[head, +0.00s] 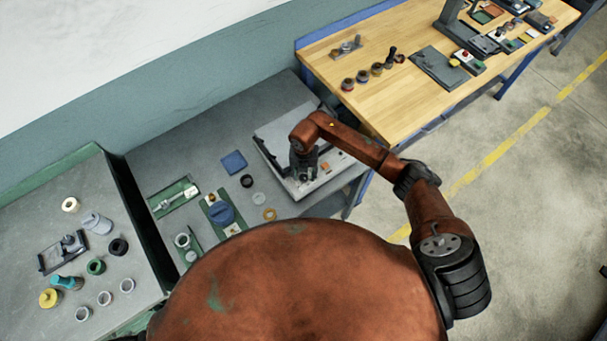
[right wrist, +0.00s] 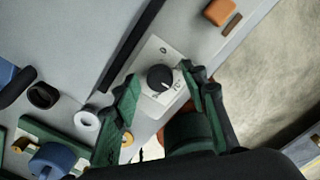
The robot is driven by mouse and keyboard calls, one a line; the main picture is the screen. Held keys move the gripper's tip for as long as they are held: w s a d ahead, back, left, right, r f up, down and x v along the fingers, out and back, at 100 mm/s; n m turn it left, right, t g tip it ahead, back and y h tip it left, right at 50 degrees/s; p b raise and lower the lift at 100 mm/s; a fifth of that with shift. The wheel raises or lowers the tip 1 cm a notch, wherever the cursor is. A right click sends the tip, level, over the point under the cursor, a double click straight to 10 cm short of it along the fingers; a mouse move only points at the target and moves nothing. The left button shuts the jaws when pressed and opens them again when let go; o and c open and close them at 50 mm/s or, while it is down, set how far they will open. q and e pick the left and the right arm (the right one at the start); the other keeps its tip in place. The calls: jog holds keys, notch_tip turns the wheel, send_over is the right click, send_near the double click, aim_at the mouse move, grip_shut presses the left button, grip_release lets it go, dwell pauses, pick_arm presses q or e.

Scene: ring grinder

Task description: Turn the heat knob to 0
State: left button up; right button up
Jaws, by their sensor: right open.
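The heat knob (right wrist: 159,77) is a round black dial on a white plate (right wrist: 146,62) with small printed marks, on a light grey machine top. A short light mark shows on its lower right side; I cannot read the setting surely. My right gripper (right wrist: 158,80) is open, with one green finger to the left of the knob and the other to its right. The knob appears between the fingertips, and I cannot tell whether they touch it. In the head view my right gripper (head: 303,168) points down over the grey machine (head: 280,132), and the knob cannot be made out there. My left gripper is not in view.
An orange block (right wrist: 219,12) sits on the machine beyond the knob. A white ring (right wrist: 87,121) and a blue round part (right wrist: 52,160) lie left of the gripper. A wooden bench (head: 330,75) with tools stands behind; a grey table (head: 40,225) with several rings is left.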

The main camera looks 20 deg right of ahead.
grip_shut()
dwell(0.3)
